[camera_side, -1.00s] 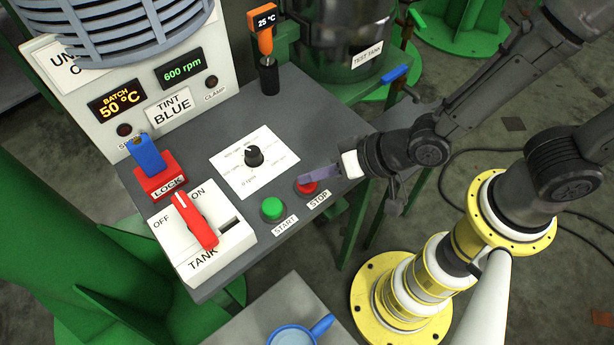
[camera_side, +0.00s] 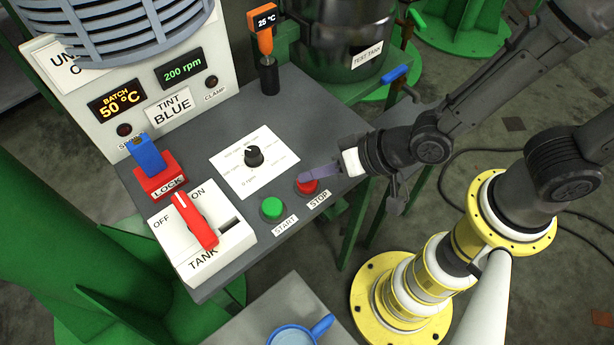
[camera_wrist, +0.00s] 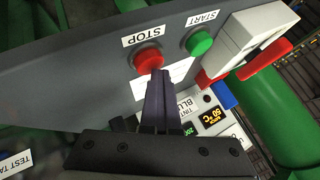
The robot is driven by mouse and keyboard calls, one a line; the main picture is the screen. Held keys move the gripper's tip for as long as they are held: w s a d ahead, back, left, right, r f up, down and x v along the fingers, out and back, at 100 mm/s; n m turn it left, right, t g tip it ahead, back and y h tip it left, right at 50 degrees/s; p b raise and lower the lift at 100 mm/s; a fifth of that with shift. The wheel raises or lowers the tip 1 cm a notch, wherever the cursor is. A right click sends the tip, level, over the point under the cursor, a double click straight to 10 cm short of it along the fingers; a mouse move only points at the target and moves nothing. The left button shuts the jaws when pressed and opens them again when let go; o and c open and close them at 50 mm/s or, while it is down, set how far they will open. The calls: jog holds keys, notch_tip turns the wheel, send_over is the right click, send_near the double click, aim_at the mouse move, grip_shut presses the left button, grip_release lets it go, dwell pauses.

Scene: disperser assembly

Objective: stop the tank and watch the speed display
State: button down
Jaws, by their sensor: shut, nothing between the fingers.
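The red STOP button (camera_side: 307,185) is on the grey panel, right of the green START button (camera_side: 272,208). My gripper (camera_side: 305,178) is shut and empty, its fingertips at the STOP button in the side view. In the wrist view the fingertips (camera_wrist: 159,75) are close by the STOP button (camera_wrist: 148,60); I cannot tell if they touch it. The green speed display (camera_side: 184,68) reads 200 rpm. The TANK switch (camera_side: 195,221) has a red handle lying between the OFF and ON labels and pointing toward the lower right.
The black speed knob (camera_side: 254,156) stands on a white dial card. A red LOCK block (camera_side: 160,180) with a blue piece is at the left. The batch display (camera_side: 118,98) reads 50 °C. The test tank (camera_side: 345,40) stands behind the panel. A blue mug (camera_side: 292,336) is in front.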

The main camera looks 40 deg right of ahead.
aim_at(313, 184)
jog(key=shift+s+r, duration=0.1)
jog(key=shift+r, duration=0.6)
jog(key=shift+r, duration=2.55)
